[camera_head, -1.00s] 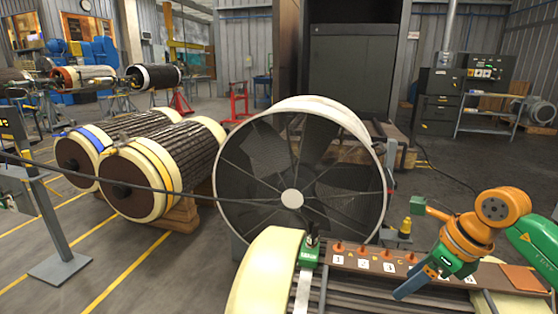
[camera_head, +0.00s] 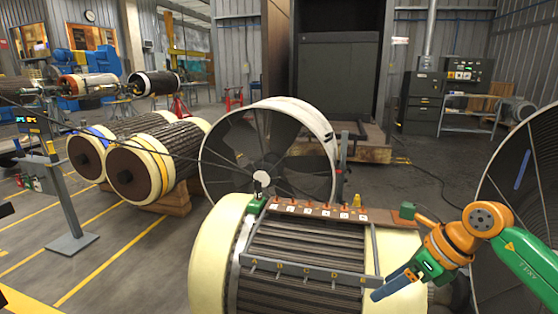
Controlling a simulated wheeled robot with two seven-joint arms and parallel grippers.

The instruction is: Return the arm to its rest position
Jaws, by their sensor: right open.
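My right arm comes in from the right, with a green link, orange joints and a blue-grey gripper (camera_head: 382,289). The gripper points down and left, open and with nothing seen between its fingers. It shows in front of the right end of the near rotor (camera_head: 305,250), which has dark bars and cream end rings. I cannot tell how far apart they are. A grey bar lettered from A to E (camera_head: 307,272) lies across the rotor. Behind it is a brown strip (camera_head: 325,213) with numbered labels and small orange pieces. My left gripper is not in view.
A large fan ring (camera_head: 268,103) stands behind the rotor. Two more rotors (camera_head: 127,177) lie on wooden supports at left, beside a grey post (camera_head: 70,210). A big dark round shape (camera_head: 525,185) fills the right edge. Open floor (camera_head: 145,245) lies left of the near rotor.

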